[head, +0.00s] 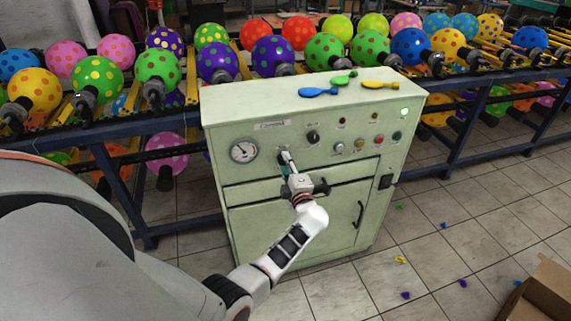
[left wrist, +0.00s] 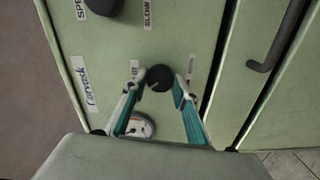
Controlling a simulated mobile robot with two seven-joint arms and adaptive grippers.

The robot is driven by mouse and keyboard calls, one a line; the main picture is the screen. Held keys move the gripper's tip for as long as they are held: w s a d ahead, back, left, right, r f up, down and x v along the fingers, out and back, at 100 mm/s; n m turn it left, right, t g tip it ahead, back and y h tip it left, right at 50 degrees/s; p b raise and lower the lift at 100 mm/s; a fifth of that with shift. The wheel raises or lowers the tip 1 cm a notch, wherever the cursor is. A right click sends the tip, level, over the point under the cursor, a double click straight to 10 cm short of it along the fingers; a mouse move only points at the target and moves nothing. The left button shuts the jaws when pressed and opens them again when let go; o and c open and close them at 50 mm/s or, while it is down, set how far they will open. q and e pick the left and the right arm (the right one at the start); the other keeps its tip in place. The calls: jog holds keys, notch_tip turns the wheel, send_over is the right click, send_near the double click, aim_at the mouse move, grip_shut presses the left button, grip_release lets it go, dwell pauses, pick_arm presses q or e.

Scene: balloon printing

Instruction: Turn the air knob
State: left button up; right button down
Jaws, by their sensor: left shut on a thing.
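The pale green machine (head: 240,195) stands in front of me with a round gauge (head: 243,151) at the left of its front panel. My left gripper (head: 286,158) reaches the panel just right of the gauge. In the left wrist view, the gripper's teal-sided fingers (left wrist: 160,80) are closed around a black knob (left wrist: 160,77), one finger on each side. The gripper and arm mostly hide this knob in the head view. A second black knob (head: 313,136) sits to the right on the panel, untouched. My right gripper does not show.
Blue, green and yellow uninflated balloons (head: 318,92) lie on the machine's top. Racks of spotted balloons (head: 273,56) stand behind. A dark door handle (left wrist: 275,40) sticks out near my gripper. A cardboard box (head: 540,290) is at lower right.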

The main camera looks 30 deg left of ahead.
pick_arm(q)
jog(key=o, duration=1.1)
jog(key=v, duration=0.7)
jog(key=shift+s+d, duration=0.15)
jog(key=shift+d, duration=0.1)
